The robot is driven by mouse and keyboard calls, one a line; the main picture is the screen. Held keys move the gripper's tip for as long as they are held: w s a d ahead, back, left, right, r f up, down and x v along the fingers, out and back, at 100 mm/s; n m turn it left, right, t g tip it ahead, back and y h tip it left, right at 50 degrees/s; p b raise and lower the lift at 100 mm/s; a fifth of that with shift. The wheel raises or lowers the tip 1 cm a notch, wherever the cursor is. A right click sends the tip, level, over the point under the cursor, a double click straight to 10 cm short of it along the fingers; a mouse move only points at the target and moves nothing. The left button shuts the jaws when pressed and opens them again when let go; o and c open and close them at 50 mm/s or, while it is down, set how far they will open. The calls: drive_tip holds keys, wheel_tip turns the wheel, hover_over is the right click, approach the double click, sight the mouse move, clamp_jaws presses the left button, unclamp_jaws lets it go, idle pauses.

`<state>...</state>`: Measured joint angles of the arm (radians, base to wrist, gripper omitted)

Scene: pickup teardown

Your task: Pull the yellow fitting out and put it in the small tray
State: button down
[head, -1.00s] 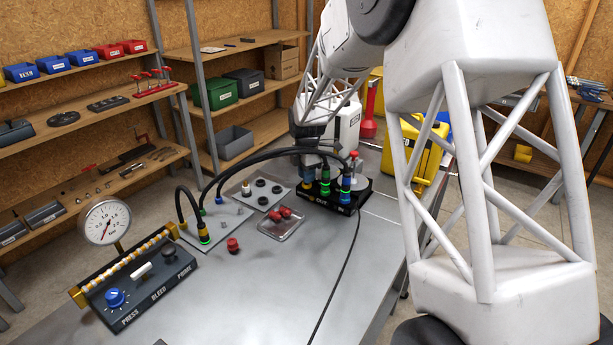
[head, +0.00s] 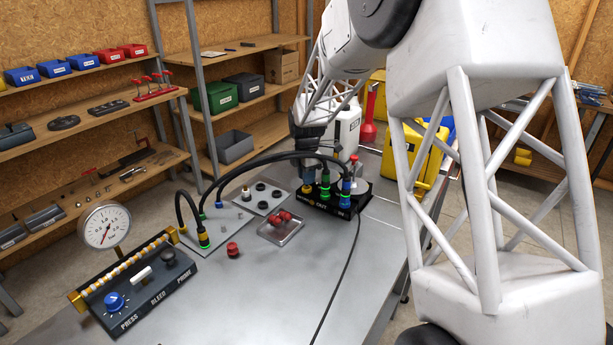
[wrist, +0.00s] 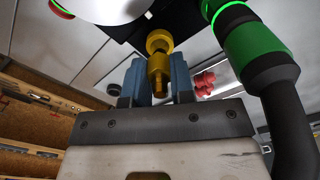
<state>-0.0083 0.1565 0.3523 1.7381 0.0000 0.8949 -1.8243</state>
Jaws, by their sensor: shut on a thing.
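My gripper (wrist: 156,72) has its blue fingers closed around the yellow fitting (wrist: 159,61), a brass-coloured stepped piece. In the head view the gripper (head: 308,172) is over the left end of the black block (head: 322,205), and the fitting (head: 307,188) is small and partly hidden by the fingers. I cannot tell whether the fitting is still seated in the block. The small tray (head: 292,238) is a shallow metallic tray on the bench, left of and nearer than the block. Red pieces (head: 285,216) lie in it.
A green-ringed hose connector (wrist: 249,50) stands close right of the fingers in the wrist view. Black hoses (head: 255,161) arch from the block to a grey plate (head: 215,225). A red knob (head: 233,249) and a gauge panel (head: 138,287) are nearer.

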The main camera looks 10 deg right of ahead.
drive_tip(key=shift+r, duration=2)
drive_tip(key=shift+s+a, duration=0.2)
drive_tip(key=shift+s, duration=0.3)
drive_tip(key=s+a+f, duration=0.1)
drive_tip(key=s, duration=0.8)
drive_tip(key=s+a+f, duration=0.1)
drive_tip(key=s+a, duration=0.1)
drive_tip(key=s, duration=0.8)
drive_tip(key=s+a+f, duration=0.2)
drive_tip(key=s, duration=0.8)
drive_tip(key=shift+a+f, duration=0.1)
drive_tip(key=shift+a, duration=0.15)
drive_tip(key=shift+w, duration=0.15)
hover_over(289, 232)
drive_tip(key=shift+f, duration=0.75)
